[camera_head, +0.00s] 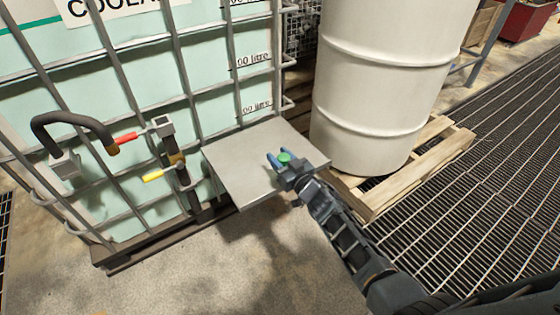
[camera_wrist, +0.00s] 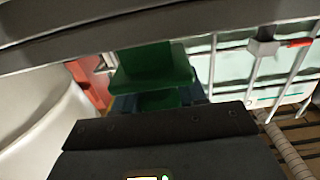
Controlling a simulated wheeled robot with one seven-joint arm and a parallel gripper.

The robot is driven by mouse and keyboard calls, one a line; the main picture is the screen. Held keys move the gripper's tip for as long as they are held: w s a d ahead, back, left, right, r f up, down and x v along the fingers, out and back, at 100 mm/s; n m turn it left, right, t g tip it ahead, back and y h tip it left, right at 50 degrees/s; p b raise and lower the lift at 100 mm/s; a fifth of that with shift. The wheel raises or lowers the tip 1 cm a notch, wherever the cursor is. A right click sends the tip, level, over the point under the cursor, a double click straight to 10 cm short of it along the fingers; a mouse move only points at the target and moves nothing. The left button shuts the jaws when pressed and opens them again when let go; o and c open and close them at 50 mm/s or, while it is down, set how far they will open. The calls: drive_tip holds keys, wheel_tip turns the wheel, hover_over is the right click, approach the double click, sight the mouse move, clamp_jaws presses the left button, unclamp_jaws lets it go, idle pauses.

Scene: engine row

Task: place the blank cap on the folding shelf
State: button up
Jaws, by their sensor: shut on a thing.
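The blank cap (camera_head: 284,157) is a small green piece held between the blue fingertips of my gripper (camera_head: 279,161). In the wrist view the green cap (camera_wrist: 152,66) shows large, with a flanged part and a narrower part. The folding shelf (camera_head: 235,172) is a flat grey plate standing out level from the front of the caged coolant tank. My gripper is over the right part of the shelf in the head view. A grey band, which looks like the shelf (camera_wrist: 50,38), crosses the top of the wrist view. I cannot tell whether the cap touches the shelf.
The caged coolant tank (camera_head: 110,85) stands behind and left of the shelf. A valve with red and yellow handles (camera_head: 165,150) and a black hose (camera_head: 70,120) are left of it. A white drum (camera_head: 385,80) on a wooden pallet (camera_head: 420,165) stands close right. The shelf top is otherwise bare.

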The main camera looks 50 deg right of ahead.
drive_tip(key=shift+r, duration=0.1)
drive_tip(key=o, duration=1.1)
